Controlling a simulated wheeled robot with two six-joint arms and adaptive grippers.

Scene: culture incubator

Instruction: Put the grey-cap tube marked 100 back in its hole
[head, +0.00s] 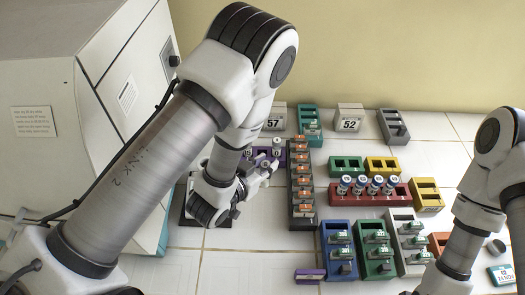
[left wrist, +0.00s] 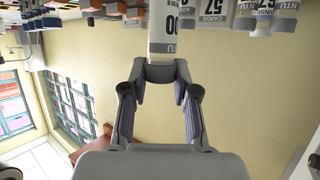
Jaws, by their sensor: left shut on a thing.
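My left gripper (head: 266,168) is at the purple rack (head: 262,151), left of the dark rack column. In the head view pale tubes (head: 276,146) show at the purple rack, and I cannot tell which one is held. The tube's hole is not clearly visible. My right gripper is outside the picture.
A dark rack with orange-marked items (head: 301,215) stands close right of the gripper. A red rack with blue-and-white tubes (head: 342,199) and blue (head: 338,271) and green racks lie farther right. A white cabinet (head: 60,140) stands left. Tiles in front are mostly clear.

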